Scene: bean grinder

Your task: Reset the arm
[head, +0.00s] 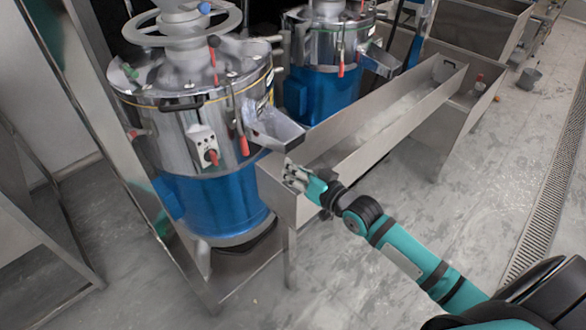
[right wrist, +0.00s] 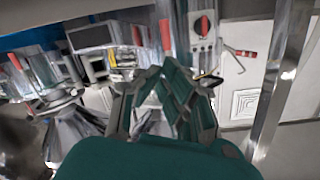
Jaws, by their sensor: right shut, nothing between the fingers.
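My right arm reaches in from the lower right in the head view. Its gripper (head: 290,172) is shut and empty, over the near end of the steel trough (head: 375,120). It is close to the outlet spout (head: 275,128) of the nearer grinder (head: 190,115), a steel drum on a blue base. In the right wrist view the shut fingers (right wrist: 168,78) are in the middle, with nothing seen between them. A switch box (right wrist: 203,28) with a red knob shows beyond them; the box is also on the grinder's front in the head view (head: 206,150). My left gripper is not in view.
A second grinder (head: 325,55) with a blue base stands behind. The trough runs back to the right on metal legs. A steel frame (head: 110,130) stands at the left. The grey floor (head: 450,195) to the right is clear up to a drain grate (head: 550,190).

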